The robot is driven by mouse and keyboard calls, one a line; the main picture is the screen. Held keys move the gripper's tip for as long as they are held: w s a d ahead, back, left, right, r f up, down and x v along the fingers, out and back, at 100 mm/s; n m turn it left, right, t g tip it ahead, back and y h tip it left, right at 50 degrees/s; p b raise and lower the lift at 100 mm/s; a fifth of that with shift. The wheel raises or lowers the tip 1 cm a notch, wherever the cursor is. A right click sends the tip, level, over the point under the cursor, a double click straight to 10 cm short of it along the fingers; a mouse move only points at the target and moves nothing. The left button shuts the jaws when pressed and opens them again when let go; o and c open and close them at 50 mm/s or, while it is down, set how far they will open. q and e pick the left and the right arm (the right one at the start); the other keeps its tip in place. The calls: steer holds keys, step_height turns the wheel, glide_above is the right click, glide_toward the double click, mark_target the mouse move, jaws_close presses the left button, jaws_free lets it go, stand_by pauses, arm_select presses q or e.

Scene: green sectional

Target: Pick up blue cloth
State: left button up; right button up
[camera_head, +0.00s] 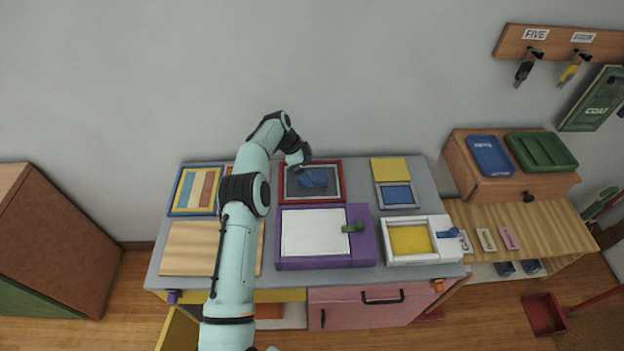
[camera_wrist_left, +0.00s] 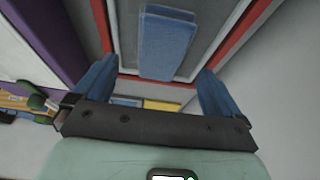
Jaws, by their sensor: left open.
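The blue cloth (camera_head: 318,177) lies on the dark grey panel inside the red frame (camera_head: 341,183) at the back middle of the table. In the left wrist view the cloth (camera_wrist_left: 168,42) is a folded blue strip beyond the fingers. My left gripper (camera_wrist_left: 158,68) is open and empty, its two blue fingers on either side of the cloth's near end and apart from it. In the head view the left gripper (camera_head: 299,158) is above the back left part of the red frame. My right gripper is not in view.
A purple box (camera_head: 362,240) with a white panel and green handle stands in front of the frame. A white box (camera_head: 437,228) with a yellow panel is to its right. A striped blue frame (camera_head: 174,194) is at left. The wall rises close behind the table.

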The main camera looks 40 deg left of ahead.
mark_target(312, 176)
arm_select(q)
steer(key=x, duration=0.4)
steer(key=shift+a, duration=0.1)
steer(key=c, duration=1.1)
steer(key=shift+r, duration=0.1)
